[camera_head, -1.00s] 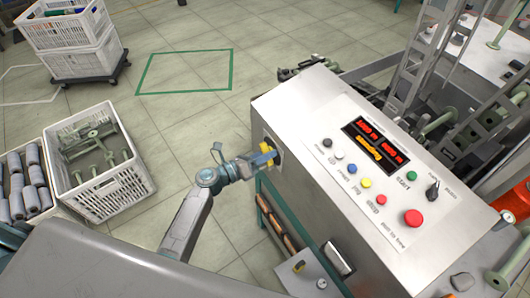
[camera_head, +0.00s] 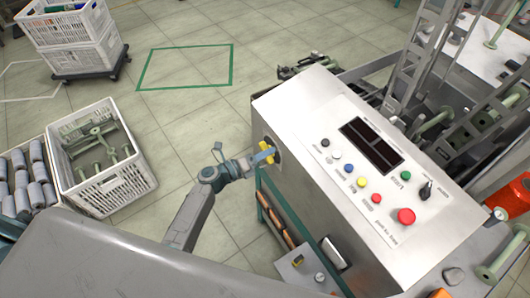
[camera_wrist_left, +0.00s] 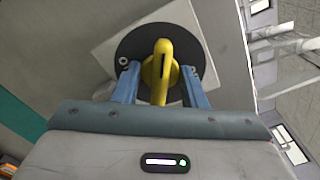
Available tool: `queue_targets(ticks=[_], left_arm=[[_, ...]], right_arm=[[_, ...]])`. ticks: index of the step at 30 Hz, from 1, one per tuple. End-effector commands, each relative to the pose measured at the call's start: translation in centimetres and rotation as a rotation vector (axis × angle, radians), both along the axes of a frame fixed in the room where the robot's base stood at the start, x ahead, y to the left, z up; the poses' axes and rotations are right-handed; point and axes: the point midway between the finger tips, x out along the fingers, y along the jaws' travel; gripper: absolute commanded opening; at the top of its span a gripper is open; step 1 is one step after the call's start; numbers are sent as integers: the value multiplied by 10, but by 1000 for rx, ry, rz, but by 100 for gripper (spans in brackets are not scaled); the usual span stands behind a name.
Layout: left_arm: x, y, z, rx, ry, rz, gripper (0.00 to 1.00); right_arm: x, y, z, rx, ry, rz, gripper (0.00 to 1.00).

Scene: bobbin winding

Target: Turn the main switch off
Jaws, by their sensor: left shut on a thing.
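The main switch is a yellow rotary handle (camera_head: 267,143) on a black round plate, on the side face of the grey control cabinet (camera_head: 310,165). In the left wrist view the yellow handle (camera_wrist_left: 161,68) stands about upright in the picture, in front of the black plate (camera_wrist_left: 135,48). My left gripper (camera_head: 264,157) is at the switch, shut on the handle, with a blue finger on each side of it in the left wrist view (camera_wrist_left: 159,86). The display (camera_head: 372,145) on the cabinet top is dark. My right gripper is not in view.
The sloping panel carries coloured buttons, a black selector knob (camera_head: 425,189) and a red mushroom button (camera_head: 406,216). A white crate of green bobbins (camera_head: 137,190) stands at left. Floor between crate and cabinet is clear. Machine framework lies behind the cabinet.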

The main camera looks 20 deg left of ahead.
Motion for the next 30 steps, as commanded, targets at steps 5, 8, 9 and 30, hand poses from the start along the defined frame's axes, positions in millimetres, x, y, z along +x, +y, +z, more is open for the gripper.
queue_targets(ticks=[5, 8, 9, 30], left_arm=[[0, 0, 2, -29, 29, 0, 11], [0, 0, 2, -60, 59, -1, 11], [0, 0, 2, -72, 68, 0, 11], [0, 0, 0, -241, 226, 0, 11]], right_arm=[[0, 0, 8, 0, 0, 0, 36], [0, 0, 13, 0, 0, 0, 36], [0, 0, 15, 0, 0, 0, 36], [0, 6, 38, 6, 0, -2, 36]])
